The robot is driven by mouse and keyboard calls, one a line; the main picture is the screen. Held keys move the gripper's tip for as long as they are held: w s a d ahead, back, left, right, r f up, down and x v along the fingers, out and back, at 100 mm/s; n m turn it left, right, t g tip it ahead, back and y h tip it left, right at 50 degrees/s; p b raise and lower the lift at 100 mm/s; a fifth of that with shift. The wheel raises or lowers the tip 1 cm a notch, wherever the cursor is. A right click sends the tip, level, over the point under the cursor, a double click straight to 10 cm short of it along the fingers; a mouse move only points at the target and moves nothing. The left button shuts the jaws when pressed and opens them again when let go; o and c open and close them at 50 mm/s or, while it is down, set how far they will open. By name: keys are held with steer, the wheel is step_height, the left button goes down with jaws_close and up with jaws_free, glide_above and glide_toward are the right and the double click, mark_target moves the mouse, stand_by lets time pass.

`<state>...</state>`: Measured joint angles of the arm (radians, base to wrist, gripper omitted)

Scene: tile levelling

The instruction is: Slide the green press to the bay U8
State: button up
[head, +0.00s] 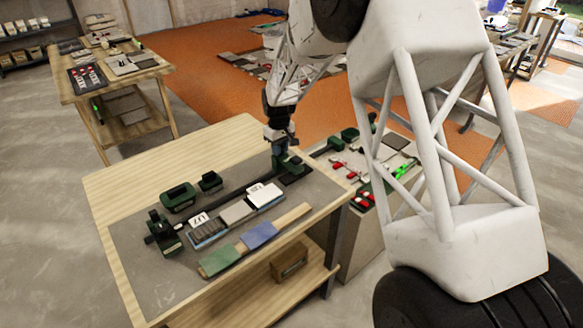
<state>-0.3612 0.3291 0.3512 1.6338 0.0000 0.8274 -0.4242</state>
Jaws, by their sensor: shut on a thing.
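The green press (292,168) is at the right end of a dark rail (238,193) on the workbench. My gripper (281,143) comes down from above and is shut on the upper part of the press; the fingertips are small and partly hidden. A white label card (198,219) lies left of the middle, its marking too small to read surely. Another white card or tile (264,194) lies near the press. A grey tile (237,213) lies between them, in front of the rail. I cannot tell which bay is U8.
A wooden strip with green and blue pieces (258,235) lies in front. The bench's back left (140,180) is clear. Another table (108,68) stands behind.

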steer(key=shift+s+a, duration=0.1)
steer(key=shift+a, duration=0.05)
steer(key=shift+s+a, duration=4.45)
steer(key=o, duration=0.8)
steer(key=shift+o, duration=0.2)
steer(key=shift+r, duration=0.15)
step_height(320, 180, up, 7)
steer(key=shift+d, duration=0.1)
